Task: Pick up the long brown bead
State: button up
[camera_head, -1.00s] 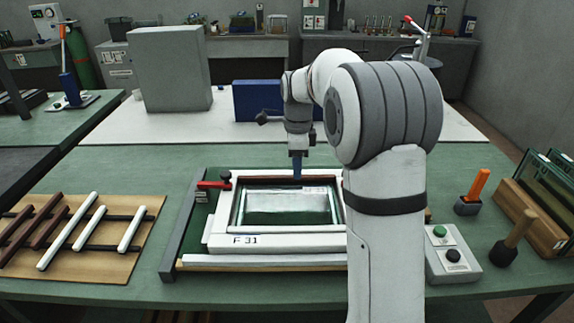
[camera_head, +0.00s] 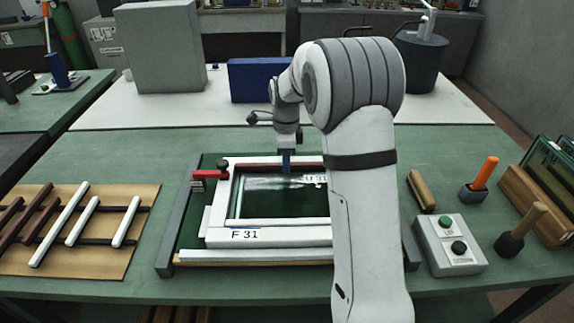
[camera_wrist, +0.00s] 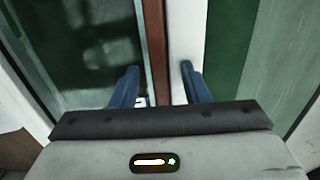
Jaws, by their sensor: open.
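A long brown bead (camera_head: 305,165) runs along the far side of the white frame marked F 31 (camera_head: 270,238). It also shows as a brown strip (camera_wrist: 156,40) beside the white frame rail in the wrist view. My gripper (camera_head: 286,164) is at this far side, with blue fingers pointing down. In the wrist view my gripper (camera_wrist: 158,70) is open, one finger on each side of the brown strip and part of the white rail. I cannot tell how close the fingertips are to the bead. Other brown beads (camera_head: 52,216) lie on the left rack.
White beads (camera_head: 60,225) share the left board (camera_head: 110,262). A red clamp (camera_head: 207,174) stands at the frame's left corner. A button box (camera_head: 450,245), mallet (camera_head: 520,229) and orange-handled tool (camera_head: 485,172) are at the right. My arm hides the frame's right part.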

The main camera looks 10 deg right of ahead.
jog(key=shift+f, duration=0.15)
jog(key=shift+s+f, duration=0.15)
grip_shut()
dwell(0.4)
